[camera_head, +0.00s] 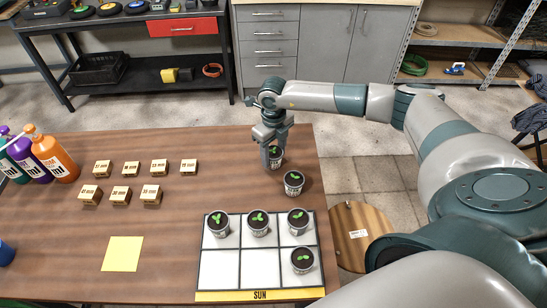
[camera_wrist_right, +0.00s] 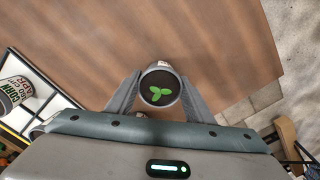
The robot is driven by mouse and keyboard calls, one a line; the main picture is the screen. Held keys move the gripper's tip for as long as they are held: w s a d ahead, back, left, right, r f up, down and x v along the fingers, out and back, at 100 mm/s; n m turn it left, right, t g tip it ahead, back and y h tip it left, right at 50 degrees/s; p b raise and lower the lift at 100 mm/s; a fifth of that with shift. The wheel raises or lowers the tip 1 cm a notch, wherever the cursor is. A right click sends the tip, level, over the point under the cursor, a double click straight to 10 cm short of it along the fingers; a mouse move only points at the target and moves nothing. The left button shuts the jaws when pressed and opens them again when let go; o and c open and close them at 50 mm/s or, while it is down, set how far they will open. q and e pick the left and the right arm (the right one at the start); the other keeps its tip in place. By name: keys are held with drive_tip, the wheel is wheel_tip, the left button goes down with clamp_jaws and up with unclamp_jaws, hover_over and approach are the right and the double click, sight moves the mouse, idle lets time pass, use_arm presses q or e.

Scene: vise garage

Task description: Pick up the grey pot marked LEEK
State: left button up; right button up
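My right gripper (camera_head: 272,150) points down at the back right of the brown table. Its fingers lie on both sides of a grey pot (camera_head: 277,161) with dark soil and a green seedling. In the right wrist view the two fingertips (camera_wrist_right: 160,80) press against the sides of this pot (camera_wrist_right: 160,64). Its label is mostly hidden and I cannot read it. I cannot tell whether it is clear of the table. A second grey pot (camera_head: 293,189) stands on the table just in front; its label is too small to read. My left gripper is not in view.
A white gridded tray marked SUN (camera_head: 222,268) holds several seedling pots. Small wooden blocks (camera_head: 120,193), a yellow sheet (camera_head: 122,254) and bottles (camera_head: 55,160) are further left. A round wooden stool (camera_head: 350,222) stands beyond the table's right edge.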

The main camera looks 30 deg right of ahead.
sight(275, 153)
idle(0.3)
drive_tip(key=shift+w+r+b, duration=0.1)
drive_tip(key=shift+r+b, duration=0.35)
drive_tip(key=shift+r, duration=0.1)
drive_tip(key=r+b, duration=0.1)
drive_tip(key=r, duration=0.2)
drive_tip(key=shift+s+d+b, duration=0.15)
drive_tip(key=shift+s+b, duration=0.2)
drive_tip(key=shift+s, duration=0.05)
drive_tip(key=s+r+b, duration=0.1)
drive_tip(key=s+r, duration=0.1)
drive_tip(key=s, duration=0.1)
drive_tip(key=s+d+r+b, duration=0.1)
drive_tip(key=s+r, duration=0.1)
drive_tip(key=s, duration=0.2)
drive_tip(key=s+r+b, duration=0.1)
drive_tip(key=s+r, duration=0.1)
drive_tip(key=s, duration=0.1)
drive_tip(key=shift+s+d+r+b, duration=0.3)
drive_tip(key=shift+r+b, duration=0.05)
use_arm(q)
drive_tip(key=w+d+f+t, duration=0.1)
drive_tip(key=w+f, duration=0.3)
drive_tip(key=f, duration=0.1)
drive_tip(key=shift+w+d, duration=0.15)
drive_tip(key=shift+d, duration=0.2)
use_arm(e)
drive_tip(key=shift+s+r, duration=0.1)
drive_tip(key=shift+s, duration=0.05)
